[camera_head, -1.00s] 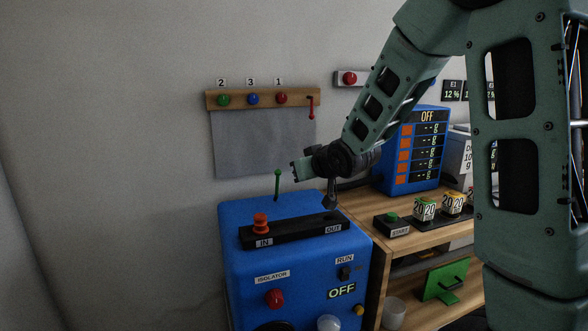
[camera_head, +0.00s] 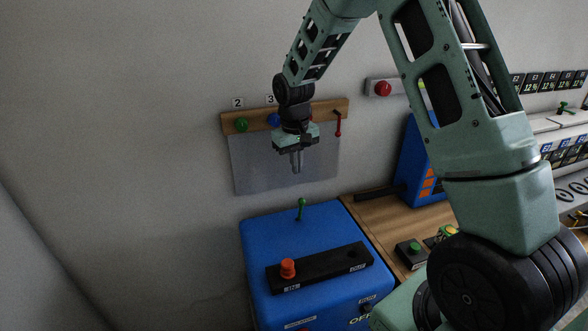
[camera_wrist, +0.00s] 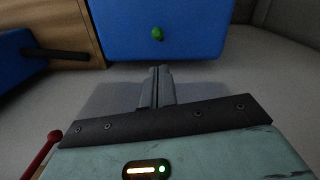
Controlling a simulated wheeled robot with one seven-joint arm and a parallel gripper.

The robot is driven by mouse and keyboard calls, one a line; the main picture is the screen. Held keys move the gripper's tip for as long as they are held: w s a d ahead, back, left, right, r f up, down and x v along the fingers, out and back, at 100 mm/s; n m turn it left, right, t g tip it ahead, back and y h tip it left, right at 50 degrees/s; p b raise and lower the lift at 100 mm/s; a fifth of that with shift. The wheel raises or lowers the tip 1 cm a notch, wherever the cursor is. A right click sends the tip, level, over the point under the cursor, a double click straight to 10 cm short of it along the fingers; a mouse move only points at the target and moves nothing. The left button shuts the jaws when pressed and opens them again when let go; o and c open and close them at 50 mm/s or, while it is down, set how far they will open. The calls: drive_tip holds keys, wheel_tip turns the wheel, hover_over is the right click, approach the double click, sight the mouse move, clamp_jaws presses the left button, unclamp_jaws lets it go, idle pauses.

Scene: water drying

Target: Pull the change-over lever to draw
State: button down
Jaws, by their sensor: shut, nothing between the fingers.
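My gripper (camera_head: 297,170) is shut and empty. It points down in front of the grey sheet on the wall, above and behind the blue cabinet (camera_head: 262,245). A green-knobbed lever (camera_head: 301,208) stands upright on the cabinet's top, below my fingertips and apart from them. In the wrist view my shut fingers (camera_wrist: 159,72) point toward the cabinet (camera_wrist: 190,40), with the green knob (camera_wrist: 157,34) just beyond the tips. A red lever (camera_head: 338,124) hangs at the right end of the wooden board, and it shows at lower left in the wrist view (camera_wrist: 42,152). No label marks either as the change-over lever.
An orange-red knob (camera_head: 288,267) sits at the IN end of a black slotted bar (camera_head: 325,267) on the cabinet. The wooden board (camera_head: 228,116) with coloured buttons is behind my wrist. A black bar (camera_head: 380,192) juts from the blue display unit (camera_head: 410,170) at right.

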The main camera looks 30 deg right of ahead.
sight(302, 202)
wheel_tip(302, 202, down, 10)
drive_tip(key=p, duration=0.2)
drive_tip(key=shift+d+p, duration=0.15)
drive_tip(key=shift+p, duration=0.15)
drive_tip(key=shift+s, duration=0.2)
drive_tip(key=shift+s+a+f+b, duration=0.1)
drive_tip(key=shift+s+a+b, duration=0.05)
drive_tip(key=shift+s+b, duration=0.3)
drive_tip(key=shift+s+a+f+b, duration=0.1)
drive_tip(key=shift+s+a+b, duration=0.05)
drive_tip(key=shift+s+b, duration=0.25)
drive_tip(key=shift+s+a, duration=0.1)
drive_tip(key=shift+s, duration=0.35)
drive_tip(key=shift+s+r, duration=0.1)
drive_tip(key=shift+r, duration=0.05)
